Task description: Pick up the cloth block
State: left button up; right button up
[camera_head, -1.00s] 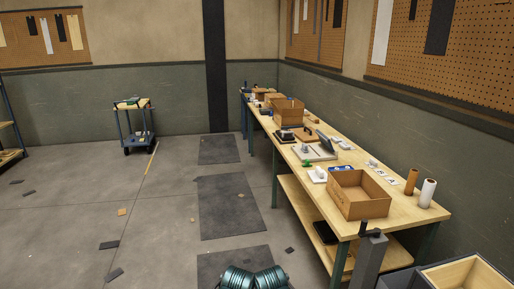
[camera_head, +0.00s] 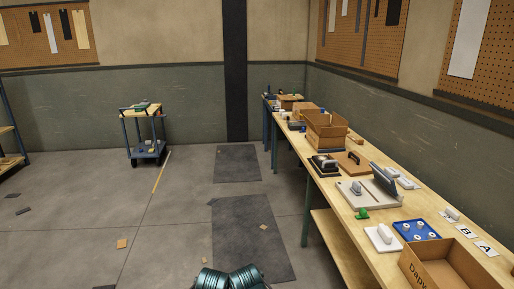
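I cannot single out the cloth block for sure. On the long workbench (camera_head: 312,183) along the right wall, a dark block-like item (camera_head: 324,165) lies beside a brown board with a dark handle (camera_head: 353,162). Nearer, a small white block-like item (camera_head: 382,237) lies by a blue tray with white round pieces (camera_head: 416,231). These are too small to tell what they are made of. Neither gripper shows; only teal ribbed parts of my own body are at the bottom edge.
An open cardboard box (camera_head: 445,268) stands at the bench's near end, another box (camera_head: 326,132) farther back. A grey plate with a dark upright screen (camera_head: 384,181) lies between. A blue cart (camera_head: 145,137) stands far left. Dark mats (camera_head: 250,235) and small scraps lie on the floor; the aisle is otherwise clear.

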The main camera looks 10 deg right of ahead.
aim_at(356, 187)
jog(key=i, duration=1.55)
jog(key=i+z, duration=0.35)
jog(key=i+j+z, duration=0.2)
jog(key=i+z, duration=0.4)
jog(key=z, duration=0.25)
jog(key=i+j+z, duration=0.1)
jog(key=z, duration=0.3)
jog(key=i+j+z, duration=0.15)
jog(key=z, duration=0.3)
jog(key=i+j+z, duration=0.2)
jog(key=z, duration=0.25)
